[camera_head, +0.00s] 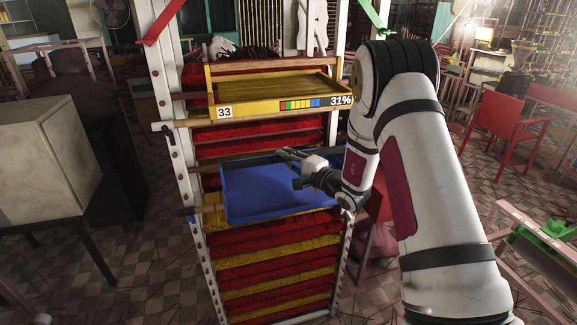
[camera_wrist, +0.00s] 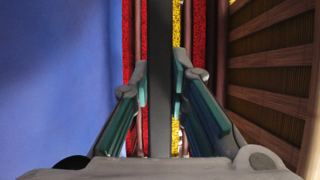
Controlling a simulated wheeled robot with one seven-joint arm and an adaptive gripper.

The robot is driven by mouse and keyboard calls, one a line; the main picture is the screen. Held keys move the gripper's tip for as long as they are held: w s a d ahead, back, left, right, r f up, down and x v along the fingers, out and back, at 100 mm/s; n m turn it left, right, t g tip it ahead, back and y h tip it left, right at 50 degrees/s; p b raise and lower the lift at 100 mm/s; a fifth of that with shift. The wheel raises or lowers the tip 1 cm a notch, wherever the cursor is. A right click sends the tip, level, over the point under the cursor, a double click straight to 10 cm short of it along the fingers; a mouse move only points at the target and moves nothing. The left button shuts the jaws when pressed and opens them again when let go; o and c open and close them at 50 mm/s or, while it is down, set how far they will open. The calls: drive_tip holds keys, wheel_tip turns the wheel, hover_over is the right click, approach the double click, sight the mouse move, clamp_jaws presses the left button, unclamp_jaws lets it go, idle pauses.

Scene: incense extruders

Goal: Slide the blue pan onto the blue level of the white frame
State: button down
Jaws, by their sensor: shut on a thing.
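The blue pan (camera_head: 265,188) is a shallow tray at mid height in the white frame (camera_head: 167,85), between its posts. It also fills the left of the wrist view (camera_wrist: 60,80). My gripper (camera_head: 287,154) reaches in from the right at the pan's far side. Whether the pan rests on the rails is unclear.
A yellow pan (camera_head: 280,97) marked 33 and 31% sits above the blue pan. Red and yellow incense layers (camera_head: 275,275) fill the frame below. A box on a stand (camera_head: 45,160) is at left, a red chair (camera_head: 500,120) at right. My arm covers part of the frame's right side.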

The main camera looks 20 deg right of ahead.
drive_tip(key=w+b, duration=0.5)
drive_tip(key=w, duration=0.5)
drive_tip(key=shift+w, duration=0.35)
drive_tip(key=shift+w+f+b, duration=0.15)
drive_tip(key=shift+w+b, duration=0.15)
drive_tip(key=shift+b, duration=0.1)
drive_tip(key=shift+s+f+b, duration=0.15)
drive_tip(key=shift+f+b, duration=0.35)
drive_tip(key=shift+f, duration=0.6)
drive_tip(key=c, duration=1.2)
unclamp_jaws()
drive_tip(key=shift+f, duration=0.1)
drive_tip(key=shift+o, duration=0.2)
drive_tip(key=shift+s, duration=0.1)
drive_tip(key=p, duration=0.6)
hover_over(289, 185)
